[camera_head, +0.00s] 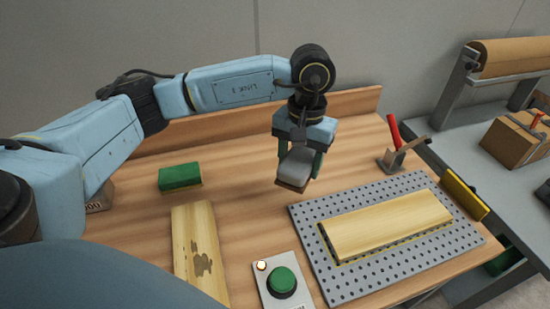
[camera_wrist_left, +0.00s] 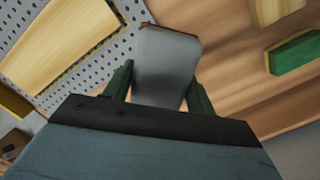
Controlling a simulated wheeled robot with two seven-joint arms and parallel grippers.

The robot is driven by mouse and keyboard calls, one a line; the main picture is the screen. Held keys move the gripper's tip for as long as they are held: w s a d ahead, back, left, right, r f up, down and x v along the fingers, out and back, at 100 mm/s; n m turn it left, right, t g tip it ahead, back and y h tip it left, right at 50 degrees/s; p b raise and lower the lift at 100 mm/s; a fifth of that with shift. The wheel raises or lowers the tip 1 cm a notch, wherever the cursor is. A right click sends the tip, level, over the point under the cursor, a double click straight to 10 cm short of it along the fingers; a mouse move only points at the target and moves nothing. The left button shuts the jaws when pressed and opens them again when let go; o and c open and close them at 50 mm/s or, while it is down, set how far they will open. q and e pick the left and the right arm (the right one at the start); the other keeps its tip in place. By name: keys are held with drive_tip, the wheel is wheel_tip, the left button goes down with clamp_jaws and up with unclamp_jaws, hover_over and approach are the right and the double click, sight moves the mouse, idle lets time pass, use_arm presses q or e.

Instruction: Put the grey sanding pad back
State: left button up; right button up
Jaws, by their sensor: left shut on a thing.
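The grey sanding pad (camera_head: 296,167) is held between the fingers of my left gripper (camera_head: 300,160), above the middle of the wooden bench (camera_head: 245,215). The pad has a grey top and a brown lower edge. In the left wrist view the pad (camera_wrist_left: 167,65) fills the space between the green fingers of my left gripper (camera_wrist_left: 158,88), which is shut on it. Its underside is hidden, and it seems to be clear of the bench. My right gripper is not in view.
A green sanding pad (camera_head: 180,177) lies at the left, near a stained board (camera_head: 196,255). A perforated metal plate (camera_head: 310,225) carries a plain board (camera_head: 390,222).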

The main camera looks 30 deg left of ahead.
use_arm(q)
drive_tip(key=w+a+f+n+h+b, duration=0.1)
drive_tip(key=w+a+n+b, duration=0.15)
drive_tip(key=a+n, duration=0.7)
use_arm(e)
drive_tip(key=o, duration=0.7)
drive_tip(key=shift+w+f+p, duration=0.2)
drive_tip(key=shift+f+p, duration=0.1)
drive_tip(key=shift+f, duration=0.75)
use_arm(q)
drive_tip(key=n+t+b, duration=0.2)
drive_tip(key=n, duration=1)
hover_over(249, 168)
drive_tip(key=shift+n, duration=0.45)
drive_tip(key=f, duration=1)
drive_tip(key=shift+a+f, duration=0.2)
drive_tip(key=shift+f, duration=0.1)
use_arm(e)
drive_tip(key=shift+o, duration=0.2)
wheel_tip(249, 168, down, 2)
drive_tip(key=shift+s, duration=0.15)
use_arm(q)
drive_tip(key=shift+f, duration=0.15)
drive_tip(key=o, duration=1)
drive_tip(key=shift+c, duration=0.2)
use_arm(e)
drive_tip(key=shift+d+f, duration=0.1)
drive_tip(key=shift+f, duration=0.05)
